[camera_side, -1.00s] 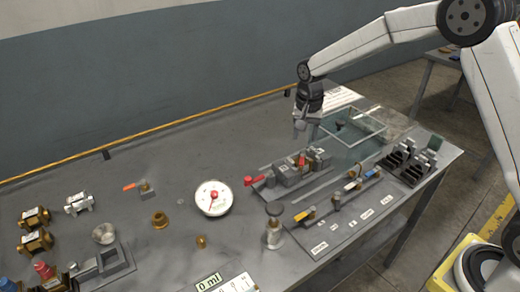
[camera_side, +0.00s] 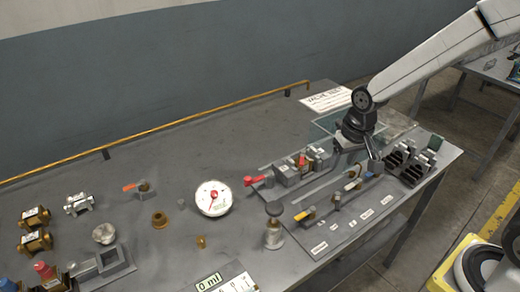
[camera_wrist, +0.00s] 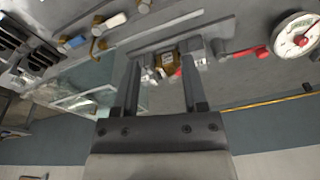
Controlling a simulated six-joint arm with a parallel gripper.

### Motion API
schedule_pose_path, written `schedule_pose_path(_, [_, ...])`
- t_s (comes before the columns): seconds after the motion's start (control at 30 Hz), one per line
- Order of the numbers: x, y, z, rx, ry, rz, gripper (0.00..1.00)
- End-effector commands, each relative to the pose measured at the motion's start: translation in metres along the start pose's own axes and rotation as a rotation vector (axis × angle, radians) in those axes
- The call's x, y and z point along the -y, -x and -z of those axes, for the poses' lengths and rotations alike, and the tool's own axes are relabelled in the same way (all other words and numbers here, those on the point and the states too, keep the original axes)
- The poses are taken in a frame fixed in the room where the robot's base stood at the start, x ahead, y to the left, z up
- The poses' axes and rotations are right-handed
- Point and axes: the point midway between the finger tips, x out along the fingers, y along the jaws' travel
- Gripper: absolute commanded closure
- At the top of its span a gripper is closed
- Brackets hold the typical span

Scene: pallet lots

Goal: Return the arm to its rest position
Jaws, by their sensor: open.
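My gripper (camera_side: 374,164) is at the right part of the bench in the side view, in front of the glass tank and above the row of small valves. In the wrist view my gripper (camera_wrist: 160,75) shows two dark fingers set apart with nothing held between them. Beyond the fingertips lies a brass valve body (camera_wrist: 166,62) in its fixture, apart from them as far as I can tell. The same fixture (camera_side: 290,172) stands left of my gripper in the side view, with a red handle (camera_side: 257,180) at its left end.
A glass tank (camera_side: 325,124) stands partly behind my arm. A black slotted rack (camera_side: 407,165) is at the bench's right edge. A round gauge (camera_side: 213,198) and a bottle-shaped tool (camera_side: 274,232) stand further left. Valves (camera_side: 36,241) sit at the far left. The bench's back middle is clear.

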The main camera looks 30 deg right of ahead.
Motion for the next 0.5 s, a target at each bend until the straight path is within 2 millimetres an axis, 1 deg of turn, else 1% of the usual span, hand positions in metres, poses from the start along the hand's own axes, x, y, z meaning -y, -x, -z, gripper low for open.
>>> schedule_pose_path(0.03, [-0.003,0.002,-0.013,-0.011,0.037,0.003,0.45])
schedule_pose_path(0.1, [-0.007,0.003,-0.028,-0.026,0.09,0.006,0.45])
schedule_pose_path(0.23, [-0.014,0.003,-0.054,-0.051,0.175,0.009,0.45])
schedule_pose_path(0.3, [-0.017,0.003,-0.064,-0.062,0.21,0.01,0.45])
schedule_pose_path(0.4, [-0.019,0.003,-0.075,-0.072,0.245,0.011,0.45])
schedule_pose_path(0.5, [-0.021,0.003,-0.08,-0.076,0.262,0.011,0.45])
